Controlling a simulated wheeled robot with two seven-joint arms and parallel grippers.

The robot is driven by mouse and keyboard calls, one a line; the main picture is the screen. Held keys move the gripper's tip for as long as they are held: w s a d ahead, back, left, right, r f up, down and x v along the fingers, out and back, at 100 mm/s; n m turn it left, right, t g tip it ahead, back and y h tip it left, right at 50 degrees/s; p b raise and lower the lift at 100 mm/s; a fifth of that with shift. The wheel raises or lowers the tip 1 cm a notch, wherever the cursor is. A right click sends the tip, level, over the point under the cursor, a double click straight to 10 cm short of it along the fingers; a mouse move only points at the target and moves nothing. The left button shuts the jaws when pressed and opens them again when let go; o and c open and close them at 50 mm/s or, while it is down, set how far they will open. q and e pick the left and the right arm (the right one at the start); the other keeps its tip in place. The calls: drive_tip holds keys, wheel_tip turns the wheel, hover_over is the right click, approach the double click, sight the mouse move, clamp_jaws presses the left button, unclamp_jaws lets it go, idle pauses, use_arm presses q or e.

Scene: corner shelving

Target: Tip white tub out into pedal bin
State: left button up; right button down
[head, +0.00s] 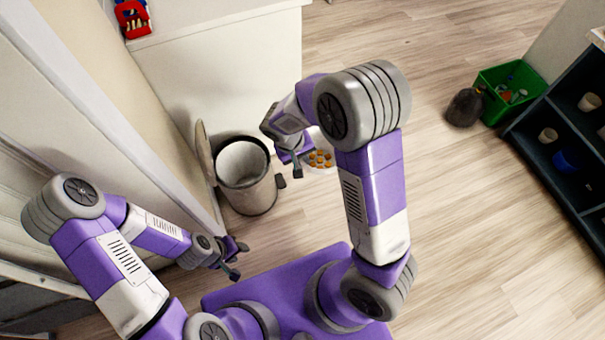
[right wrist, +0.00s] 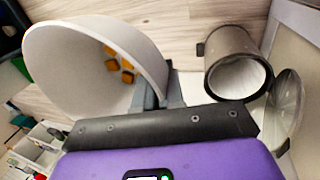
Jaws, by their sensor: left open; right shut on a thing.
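The white tub (right wrist: 62,72) is in my right gripper (head: 296,163), which is shut on its wall. The tub (head: 317,136) is partly hidden by my right arm in the head view. Several orange pieces (right wrist: 120,65) lie inside it; they also show in the head view (head: 320,159). The pedal bin (head: 250,198) stands open just left of my right gripper, its lid (head: 205,152) raised on the left side. In the right wrist view the bin (right wrist: 225,50) is at the right, apart from the tub. My left gripper (head: 238,259) is open and empty, below the bin in the picture.
A white counter (head: 215,60) stands behind the bin, with a red object (head: 132,17) on top. A wall runs along the left. At the right are a green crate (head: 512,90), a dark sack-like object (head: 464,107) and dark shelving (head: 560,135). The wooden floor between is clear.

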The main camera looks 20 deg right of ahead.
use_arm(q)
wheel_tip(320, 180, down, 4)
drive_tip(key=b, duration=0.2)
drive_tip(key=shift+b, duration=0.35)
use_arm(e)
wheel_tip(320, 180, down, 4)
drive_tip(key=shift+f, duration=0.1)
